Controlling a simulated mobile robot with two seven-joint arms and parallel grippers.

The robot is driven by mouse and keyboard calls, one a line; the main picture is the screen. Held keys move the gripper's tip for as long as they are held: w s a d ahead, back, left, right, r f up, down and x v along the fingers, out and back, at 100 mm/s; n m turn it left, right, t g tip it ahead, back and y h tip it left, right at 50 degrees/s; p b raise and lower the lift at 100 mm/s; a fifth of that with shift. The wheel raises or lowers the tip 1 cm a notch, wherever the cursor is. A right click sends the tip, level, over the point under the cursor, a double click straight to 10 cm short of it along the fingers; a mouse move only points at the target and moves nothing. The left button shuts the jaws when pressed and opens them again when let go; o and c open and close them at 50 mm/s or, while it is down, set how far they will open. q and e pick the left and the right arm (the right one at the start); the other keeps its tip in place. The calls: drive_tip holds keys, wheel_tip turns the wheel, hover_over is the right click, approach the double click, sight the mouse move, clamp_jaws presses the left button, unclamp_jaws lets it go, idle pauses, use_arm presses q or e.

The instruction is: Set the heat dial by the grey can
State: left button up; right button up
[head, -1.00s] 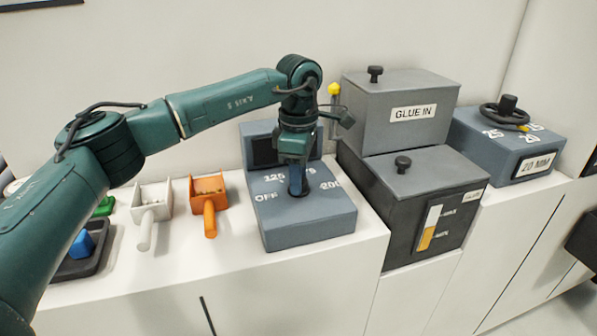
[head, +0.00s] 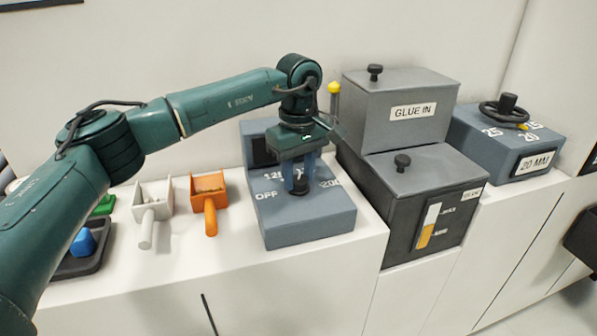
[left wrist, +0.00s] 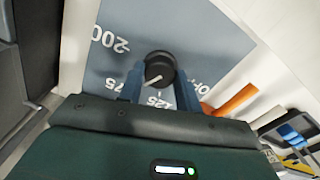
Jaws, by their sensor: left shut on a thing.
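The heat dial is a black round knob (left wrist: 160,66) with a white pointer line, on top of a blue-grey box (head: 310,225) marked OFF, 125 and 200. In the left wrist view a partly covered number ending in 75 also shows. The pointer line slants down-left there, between 125 and that number. My left gripper (head: 299,188) points straight down and is shut on the dial, one blue finger on each side. In the head view the fingers hide much of the dial. No grey can is clear to me in either view. My right gripper is out of view.
A white scoop (head: 151,207) and an orange scoop (head: 209,200) lie left of the box. Grey GLUE IN boxes (head: 400,110) stand close on its right. Further right is a 20 MM box (head: 510,145) with a handwheel. The counter's front strip is clear.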

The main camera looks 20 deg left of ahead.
sight(299, 179)
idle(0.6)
use_arm(q)
drive_tip(key=o, duration=1)
drive_tip(key=shift+r, duration=0.1)
wheel_tip(299, 179, up, 13)
drive_tip(key=shift+b, duration=0.35)
